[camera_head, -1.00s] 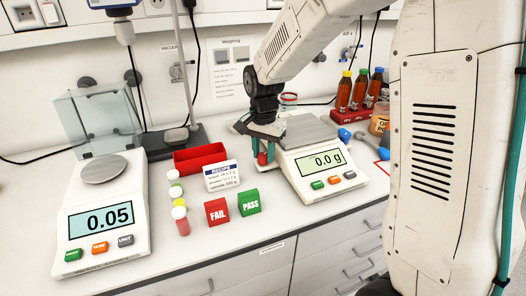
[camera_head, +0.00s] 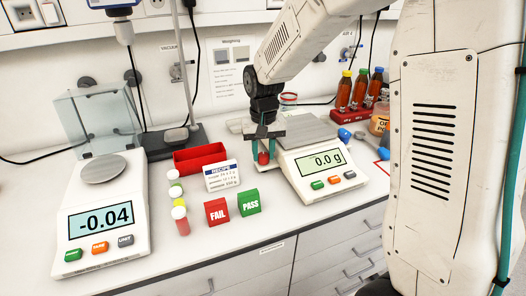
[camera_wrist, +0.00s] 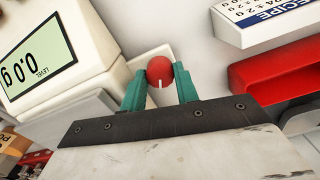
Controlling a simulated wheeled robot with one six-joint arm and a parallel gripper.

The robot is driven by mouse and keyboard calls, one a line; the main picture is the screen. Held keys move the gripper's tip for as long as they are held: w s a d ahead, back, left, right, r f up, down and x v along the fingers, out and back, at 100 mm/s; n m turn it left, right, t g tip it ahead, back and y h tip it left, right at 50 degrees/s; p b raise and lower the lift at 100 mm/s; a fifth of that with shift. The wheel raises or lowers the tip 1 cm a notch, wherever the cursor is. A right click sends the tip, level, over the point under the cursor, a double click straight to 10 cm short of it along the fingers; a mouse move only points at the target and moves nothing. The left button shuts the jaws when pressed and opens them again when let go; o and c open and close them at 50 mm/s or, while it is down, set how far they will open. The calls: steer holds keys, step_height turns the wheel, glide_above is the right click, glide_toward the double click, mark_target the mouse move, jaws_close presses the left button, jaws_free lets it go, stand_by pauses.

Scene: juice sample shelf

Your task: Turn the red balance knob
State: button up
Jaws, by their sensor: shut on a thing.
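The red balance knob (camera_wrist: 160,71) is round with a white line on its face, and sits at the left side of the right-hand balance (camera_head: 322,160). My gripper (camera_head: 264,150) is over it with its two green fingers on either side. In the wrist view the fingers of my gripper (camera_wrist: 160,88) are closed against the knob, and its white mark points toward the gripper's palm. In the head view the knob (camera_head: 264,157) shows between the fingers. The balance display reads 0.0 g.
A recipe card (camera_head: 221,176), a red FAIL block (camera_head: 217,212) and a green PASS block (camera_head: 249,202) stand left of the knob. A red tray (camera_head: 199,158) is behind them. Another balance (camera_head: 103,215) reads -0.04. Bottles (camera_head: 360,91) stand behind.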

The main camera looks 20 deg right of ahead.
steer(key=n, duration=0.3)
steer(key=shift+n, duration=2.1)
steer(key=o, duration=1)
steer(key=shift+c, duration=0.2)
